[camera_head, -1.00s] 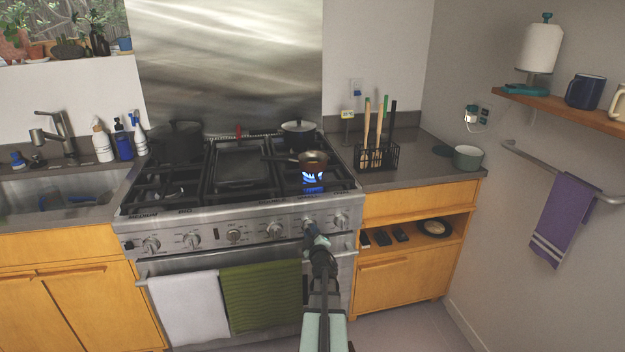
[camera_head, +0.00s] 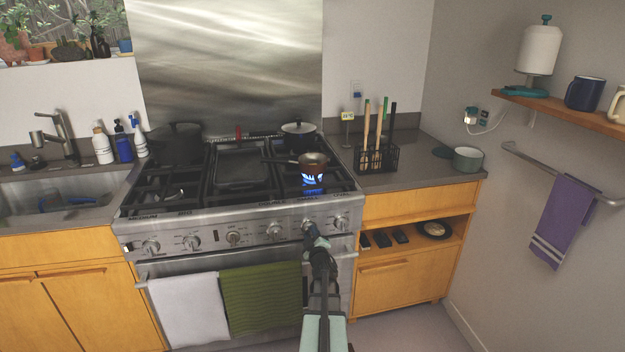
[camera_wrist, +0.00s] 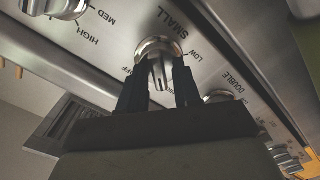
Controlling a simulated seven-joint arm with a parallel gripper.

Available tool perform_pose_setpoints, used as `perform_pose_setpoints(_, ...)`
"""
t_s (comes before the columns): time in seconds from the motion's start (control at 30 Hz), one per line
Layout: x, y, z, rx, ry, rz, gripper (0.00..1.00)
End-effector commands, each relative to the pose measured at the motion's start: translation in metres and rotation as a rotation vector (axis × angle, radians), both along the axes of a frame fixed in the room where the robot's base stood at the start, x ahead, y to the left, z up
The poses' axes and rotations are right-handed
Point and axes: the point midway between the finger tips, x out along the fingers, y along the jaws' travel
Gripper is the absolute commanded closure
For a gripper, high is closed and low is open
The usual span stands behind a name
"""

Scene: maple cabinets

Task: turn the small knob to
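The small knob (camera_wrist: 158,52) is a round metal knob with a raised grip, on the stove's front panel below the word SMALL. OFF and LOW are printed around it. In the head view my gripper (camera_head: 312,234) is at the right part of the panel and largely covers this knob. In the wrist view my gripper (camera_wrist: 160,88) has one dark finger on each side of the knob's grip. The fingers are apart, with gaps beside the grip, so it looks open around the knob. Whether either finger touches it I cannot tell.
A lit blue flame (camera_head: 312,179) burns under a small pan (camera_head: 313,161). Another knob (camera_head: 341,223) is close on the right, and one (camera_head: 274,231) on the left. A green towel (camera_head: 260,298) and a white towel (camera_head: 188,310) hang below the panel.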

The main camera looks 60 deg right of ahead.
Motion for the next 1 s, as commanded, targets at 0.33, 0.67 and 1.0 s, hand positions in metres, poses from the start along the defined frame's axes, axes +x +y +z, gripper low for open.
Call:
perform_pose_setpoints(0.33,0.02,-0.019,0.005,-0.019,-0.021,0.017,0.55)
perform_pose_setpoints(0.67,-0.002,0.001,0.005,-0.019,-0.019,0.015,0.55)
perform_pose_setpoints(1.0,-0.032,0.03,0.004,-0.015,-0.014,0.01,0.5)
